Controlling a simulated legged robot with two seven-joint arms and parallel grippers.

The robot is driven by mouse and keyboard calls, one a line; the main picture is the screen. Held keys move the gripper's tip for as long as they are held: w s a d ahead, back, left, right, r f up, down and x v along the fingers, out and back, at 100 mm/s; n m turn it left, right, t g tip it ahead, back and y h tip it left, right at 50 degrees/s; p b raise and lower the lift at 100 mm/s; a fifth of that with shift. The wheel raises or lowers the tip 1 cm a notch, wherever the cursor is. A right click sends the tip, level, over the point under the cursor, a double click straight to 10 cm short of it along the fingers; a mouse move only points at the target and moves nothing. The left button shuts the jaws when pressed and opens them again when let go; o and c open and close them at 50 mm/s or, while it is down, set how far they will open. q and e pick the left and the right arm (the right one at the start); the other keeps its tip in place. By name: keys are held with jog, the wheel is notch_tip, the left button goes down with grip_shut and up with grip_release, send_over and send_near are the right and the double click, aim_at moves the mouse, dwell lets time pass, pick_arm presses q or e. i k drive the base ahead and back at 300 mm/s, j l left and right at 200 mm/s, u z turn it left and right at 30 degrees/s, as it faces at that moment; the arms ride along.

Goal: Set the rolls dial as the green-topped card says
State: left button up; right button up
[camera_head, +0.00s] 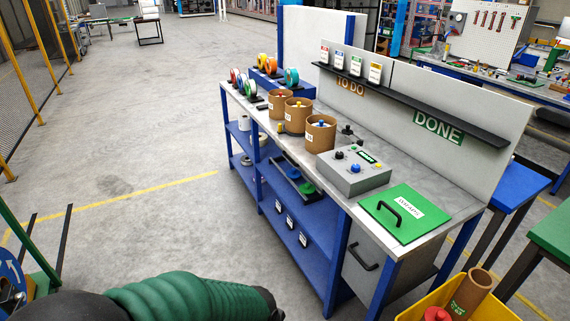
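A grey control box (353,172) stands on the bench, with a black knob (339,155), a small blue knob (355,168) and a small green-lit display (368,157) on top. I cannot read its labels, so I cannot tell which control is the rolls dial or its setting. Several cards stand on the dark ledge by the TO DO sign; the green-topped card (356,65) looks to be the third from the left, its writing too small to read. A green ribbed sleeve of mine crosses the bottom left, away from the bench. Neither gripper is visible.
A green lid with a black handle (402,213) lies right of the box. Several brown tubs (320,134) and tape rolls stand to the left. A DONE sign (438,128) marks the ledge's right part. A yellow bin (490,300) is at bottom right.

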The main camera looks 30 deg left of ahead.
aim_at(355, 167)
jog(key=u, duration=0.45)
jog(key=i+j, duration=0.2)
jog(key=i, duration=0.2)
jog(key=i+j, duration=0.15)
jog(key=i, duration=0.3)
jog(key=i+j+z, duration=0.1)
jog(key=i, duration=0.3)
jog(key=j, duration=0.1)
